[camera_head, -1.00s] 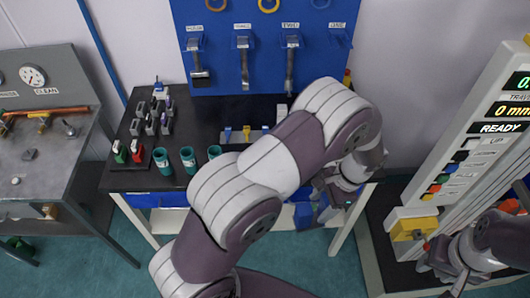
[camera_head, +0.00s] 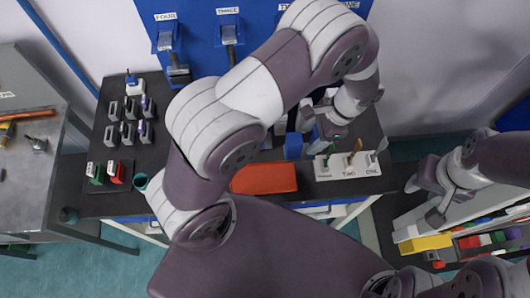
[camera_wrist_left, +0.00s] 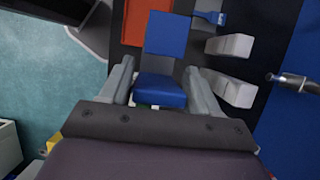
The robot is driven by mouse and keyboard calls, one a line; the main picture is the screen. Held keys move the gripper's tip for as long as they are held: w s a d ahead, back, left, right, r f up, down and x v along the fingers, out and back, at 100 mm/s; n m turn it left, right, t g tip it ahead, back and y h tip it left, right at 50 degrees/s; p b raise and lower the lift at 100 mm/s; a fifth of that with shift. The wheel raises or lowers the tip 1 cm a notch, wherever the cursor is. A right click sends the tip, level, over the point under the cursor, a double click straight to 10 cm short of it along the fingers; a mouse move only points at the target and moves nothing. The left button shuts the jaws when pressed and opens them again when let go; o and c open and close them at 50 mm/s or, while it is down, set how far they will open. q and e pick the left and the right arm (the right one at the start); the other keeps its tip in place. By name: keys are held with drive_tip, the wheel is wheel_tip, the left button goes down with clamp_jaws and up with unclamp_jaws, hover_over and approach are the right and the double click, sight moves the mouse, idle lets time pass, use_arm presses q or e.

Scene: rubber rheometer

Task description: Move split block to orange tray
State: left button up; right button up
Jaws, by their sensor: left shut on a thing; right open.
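The orange tray (camera_head: 263,178) lies near the front of the black table, partly cut off by my left arm; its edge also shows at the top of the left wrist view (camera_wrist_left: 134,22). My left gripper (camera_wrist_left: 158,68) is shut on a blue block (camera_wrist_left: 160,91), which I take for the split block. A second blue face (camera_wrist_left: 167,34) shows just beyond the fingertips; I cannot tell whether it is the same block. In the head view, blue (camera_head: 293,146) shows beside the tray's back right corner. My right gripper (camera_head: 425,202) is open and empty at the right.
A white labelled holder (camera_head: 348,166) with small tools stands right of the tray. Several grey pieces (camera_head: 130,120) and red and green clips (camera_head: 115,172) sit at the table's left. A blue tool board (camera_head: 200,40) stands behind.

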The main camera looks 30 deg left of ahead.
use_arm(q)
drive_tip(key=s+a+f+p, duration=0.1)
drive_tip(key=s+a+f, duration=0.1)
drive_tip(key=f, duration=0.1)
drive_tip(key=s+a+f+p, duration=0.2)
drive_tip(key=s+f, duration=0.1)
drive_tip(key=s+a+f+p, duration=0.1)
drive_tip(key=s+a+f, duration=0.1)
drive_tip(key=a+f, duration=0.1)
drive_tip(key=shift+s, duration=0.4)
drive_tip(key=shift+s+d+f, duration=0.1)
drive_tip(key=shift+d+f, duration=0.05)
drive_tip(key=shift+s, duration=0.1)
drive_tip(key=shift+f, duration=0.2)
drive_tip(key=o, duration=1.4)
drive_tip(key=shift+c, duration=0.2)
use_arm(e)
drive_tip(key=r, duration=0.1)
drive_tip(key=s+r, duration=0.1)
drive_tip(key=r, duration=0.1)
drive_tip(key=d+r, duration=0.1)
drive_tip(key=r, duration=0.1)
drive_tip(key=shift+s, duration=0.3)
